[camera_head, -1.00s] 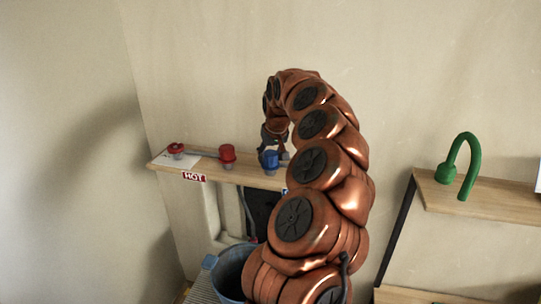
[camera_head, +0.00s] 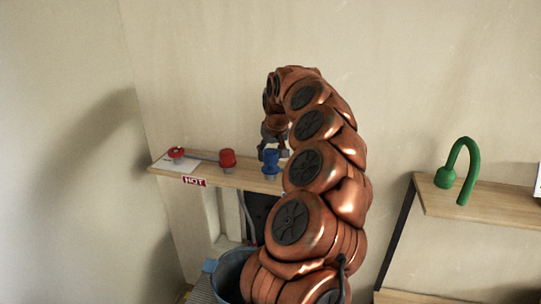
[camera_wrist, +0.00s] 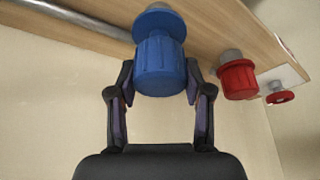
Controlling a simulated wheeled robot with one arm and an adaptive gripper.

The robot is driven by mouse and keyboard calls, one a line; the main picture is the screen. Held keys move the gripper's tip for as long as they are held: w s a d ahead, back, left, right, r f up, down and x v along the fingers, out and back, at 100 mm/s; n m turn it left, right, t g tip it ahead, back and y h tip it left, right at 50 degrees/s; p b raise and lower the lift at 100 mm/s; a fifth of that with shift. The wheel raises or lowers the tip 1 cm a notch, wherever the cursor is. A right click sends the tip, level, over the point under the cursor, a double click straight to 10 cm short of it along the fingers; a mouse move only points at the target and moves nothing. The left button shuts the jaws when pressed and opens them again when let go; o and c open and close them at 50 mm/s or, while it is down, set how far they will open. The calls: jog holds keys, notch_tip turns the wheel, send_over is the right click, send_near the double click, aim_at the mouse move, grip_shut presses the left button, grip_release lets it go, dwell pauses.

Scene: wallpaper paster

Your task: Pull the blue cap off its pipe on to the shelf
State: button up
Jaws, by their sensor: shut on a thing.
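The blue cap (camera_head: 270,158) is at the wooden shelf (camera_head: 240,177) against the wall, in front of my gripper (camera_head: 272,148) in the head view. In the wrist view the ribbed blue cap (camera_wrist: 160,66) sits between the two dark fingers of my gripper (camera_wrist: 161,75), which is shut on it. A blue collar and a grey pipe end (camera_wrist: 159,6) show just beyond the cap, close to the wooden shelf (camera_wrist: 212,20). The cap looks in line with the pipe; I cannot tell whether they still touch. My arm partly hides the shelf's right end.
A red cap (camera_head: 227,158) and a red valve wheel (camera_head: 176,152) stand left of the blue cap, above a HOT label (camera_head: 194,181). A blue bucket (camera_head: 229,270) is below. A green curved tap (camera_head: 459,172) stands on another shelf (camera_head: 495,208) at right.

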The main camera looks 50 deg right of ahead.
aim_at(270, 151)
jog(key=shift+r+p, duration=0.35)
jog(key=shift+r, duration=0.8)
jog(key=shift+r+p, duration=0.7)
jog(key=shift+r, duration=1.3)
